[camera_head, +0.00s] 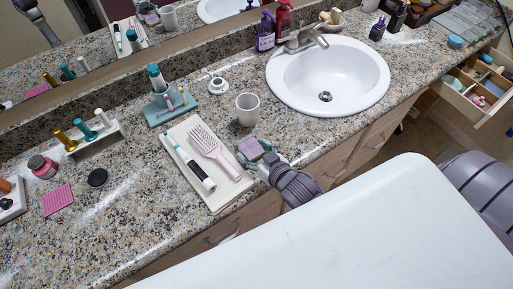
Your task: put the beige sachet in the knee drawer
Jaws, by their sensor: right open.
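I cannot make out a beige sachet for certain; some small tan items (330,17) stand on the counter behind the sink. My right gripper (259,158) is open, low over the counter's front edge, just right of the tray with the pink hairbrush. A small mauve block (249,148) is at its fingertips; I cannot tell whether they touch it. An open drawer (463,105) with divided compartments and small items inside shows at the far right. I cannot tell whether it is the knee drawer. My left gripper is not in view.
A white tray (222,204) holds a pink hairbrush (212,150) and a toothbrush (194,168). A grey mug (247,109) stands behind my gripper. The sink (335,85) is to its right. A large white surface (350,235) fills the lower right.

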